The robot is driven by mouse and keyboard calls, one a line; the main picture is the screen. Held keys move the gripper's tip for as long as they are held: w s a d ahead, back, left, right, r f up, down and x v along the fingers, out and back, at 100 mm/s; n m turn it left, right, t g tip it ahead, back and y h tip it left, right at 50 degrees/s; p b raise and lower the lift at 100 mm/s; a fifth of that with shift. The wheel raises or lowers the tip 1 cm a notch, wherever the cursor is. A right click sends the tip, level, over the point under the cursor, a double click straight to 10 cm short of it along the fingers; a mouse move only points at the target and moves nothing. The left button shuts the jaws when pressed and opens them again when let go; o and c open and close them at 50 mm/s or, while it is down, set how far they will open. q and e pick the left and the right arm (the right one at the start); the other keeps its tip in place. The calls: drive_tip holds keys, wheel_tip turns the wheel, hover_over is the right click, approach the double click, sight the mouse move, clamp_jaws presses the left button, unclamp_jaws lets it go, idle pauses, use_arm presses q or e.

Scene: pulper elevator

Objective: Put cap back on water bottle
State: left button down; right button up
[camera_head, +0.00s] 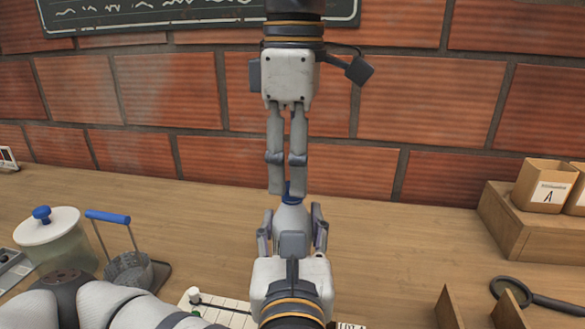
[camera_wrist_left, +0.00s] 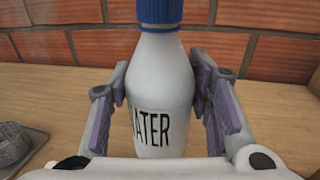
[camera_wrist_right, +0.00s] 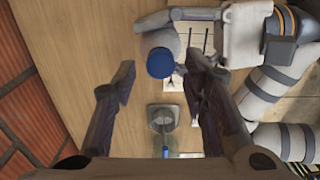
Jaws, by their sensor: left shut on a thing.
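The white water bottle (camera_wrist_left: 160,90) stands upright, "ATER" readable on it in the left wrist view. It also shows in the head view (camera_head: 290,217). My left gripper (camera_head: 291,225) is shut on its body, one finger on each side. The blue cap (camera_wrist_left: 159,12) sits at the bottle's top; I cannot tell whether it is screwed tight. My right gripper (camera_head: 286,187) points down from above, its fingertips at the cap's height in the picture. In the right wrist view its fingers are apart, with the cap (camera_wrist_right: 160,62) between them in the picture, not visibly touched.
A lidded glass jar (camera_head: 48,240) and a blue-handled strainer (camera_head: 128,270) stand at the left. Wooden boxes (camera_head: 545,186) sit on a block at the right. A brick wall (camera_head: 430,100) closes the back.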

drive_tip(key=shift+f, duration=0.85)
clamp_jaws()
drive_tip(key=m, duration=0.5)
drive_tip(key=shift+o, duration=0.7)
unclamp_jaws()
wheel_tip(320, 180, up, 8)
drive_tip(key=shift+f, duration=0.25)
